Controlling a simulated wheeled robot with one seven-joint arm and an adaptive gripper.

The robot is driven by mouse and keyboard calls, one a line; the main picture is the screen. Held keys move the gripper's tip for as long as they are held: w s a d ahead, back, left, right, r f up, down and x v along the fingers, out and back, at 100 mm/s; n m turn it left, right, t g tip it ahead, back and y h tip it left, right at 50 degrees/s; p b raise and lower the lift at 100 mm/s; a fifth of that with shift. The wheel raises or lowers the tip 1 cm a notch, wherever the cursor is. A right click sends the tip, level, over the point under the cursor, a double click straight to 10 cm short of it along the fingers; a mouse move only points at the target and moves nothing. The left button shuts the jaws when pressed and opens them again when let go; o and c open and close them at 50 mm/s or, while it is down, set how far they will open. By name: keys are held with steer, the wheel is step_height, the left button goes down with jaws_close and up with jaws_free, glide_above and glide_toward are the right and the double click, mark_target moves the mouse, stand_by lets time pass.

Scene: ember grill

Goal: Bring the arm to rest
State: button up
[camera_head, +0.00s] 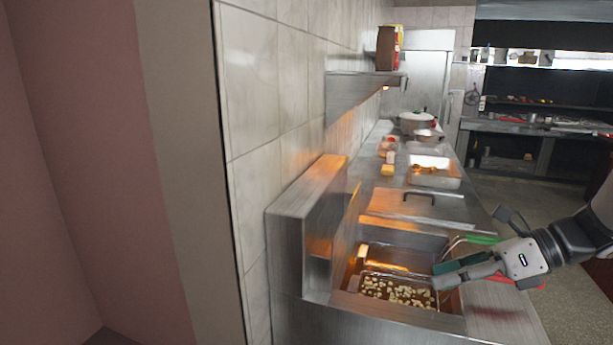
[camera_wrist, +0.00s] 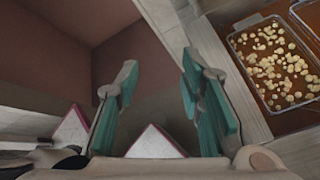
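My gripper (camera_head: 447,275) is at the right in the head view, level with the fryer's right side and in front of its basket. In the wrist view my gripper (camera_wrist: 160,100) has two teal-padded fingers held well apart, with nothing between them. My arm comes in from the right edge of the head view. The fryer basket (camera_head: 358,291) sits in the fryer well and holds many pale pieces in brownish oil. It also shows at the upper right of the wrist view (camera_wrist: 236,62). Part of its right side is hidden behind my gripper.
A steel counter (camera_head: 470,213) runs back from the fryer, with a lidded section (camera_head: 415,202), a tray of food (camera_head: 447,178) and a pot (camera_head: 417,122). A green handle (camera_head: 484,240) lies close to my gripper. A tiled wall (camera_head: 285,110) bounds the left. Open floor (camera_head: 510,190) lies right.

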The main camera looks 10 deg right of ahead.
steer(key=s+a+r+n+h+p, duration=0.1)
steer(key=s+a+n, duration=0.4)
steer(key=n, duration=0.5)
steer(key=s+a+r+n+g+h, duration=0.1)
steer(key=s+a+r+n+h, duration=0.3)
steer(key=n, duration=0.6)
steer(key=s+a+r+n+h+p, duration=0.1)
steer(key=s+a+n+h, duration=0.4)
steer(key=n, duration=0.5)
steer(key=shift+s+a+r+g+p, duration=0.3)
steer(key=shift+s+r, duration=0.5)
